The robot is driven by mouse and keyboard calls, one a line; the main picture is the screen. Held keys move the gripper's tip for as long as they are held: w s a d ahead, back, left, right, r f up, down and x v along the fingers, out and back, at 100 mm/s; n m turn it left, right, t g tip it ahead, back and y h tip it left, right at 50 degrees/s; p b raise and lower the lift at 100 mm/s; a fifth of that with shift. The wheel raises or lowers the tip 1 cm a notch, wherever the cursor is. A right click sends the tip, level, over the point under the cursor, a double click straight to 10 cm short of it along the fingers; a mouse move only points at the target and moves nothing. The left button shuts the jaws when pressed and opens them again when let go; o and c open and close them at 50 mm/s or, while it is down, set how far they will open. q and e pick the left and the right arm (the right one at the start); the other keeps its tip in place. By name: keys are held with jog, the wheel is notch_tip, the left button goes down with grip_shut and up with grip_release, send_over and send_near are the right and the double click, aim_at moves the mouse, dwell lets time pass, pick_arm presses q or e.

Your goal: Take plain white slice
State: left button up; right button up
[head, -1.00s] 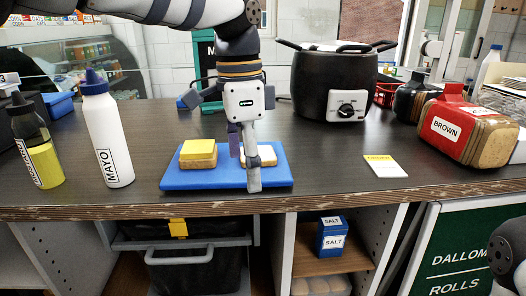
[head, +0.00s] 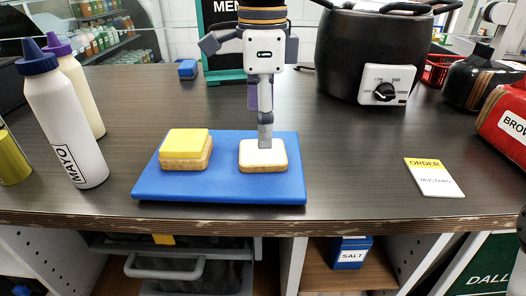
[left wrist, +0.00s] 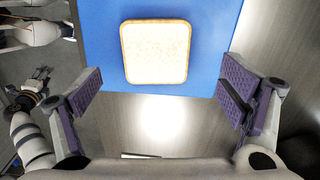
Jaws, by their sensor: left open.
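The plain white slice (head: 263,158) is a square bread slice with a pale top and tan crust, lying flat on the right half of the blue board (head: 222,187). A similar slice (head: 186,150) topped with yellow sits on the board's left half. My left gripper (head: 259,125) points down above the plain slice, one finger in front of the other, its near tip overlapping the slice's far edge in the head view. In the left wrist view its jaws (left wrist: 163,90) are wide apart and empty. The plain slice (left wrist: 156,50) shows ahead, beyond the fingertips. Contact is not visible.
Two squeeze bottles, the nearer a white mayo bottle (head: 65,120), stand left of the board. A black cooker (head: 375,55) stands behind right. An order card (head: 433,177) lies on the counter (head: 350,160) at right, with bare surface between it and the board.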

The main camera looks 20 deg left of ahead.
aim_at(262, 151)
pick_arm(q)
jog(key=f, duration=0.4)
jog(key=shift+s+f, duration=0.15)
jog(key=shift+s, duration=0.15)
jog(key=shift+w+f, duration=0.1)
jog(key=shift+f, duration=0.05)
jog(key=c, duration=1.1)
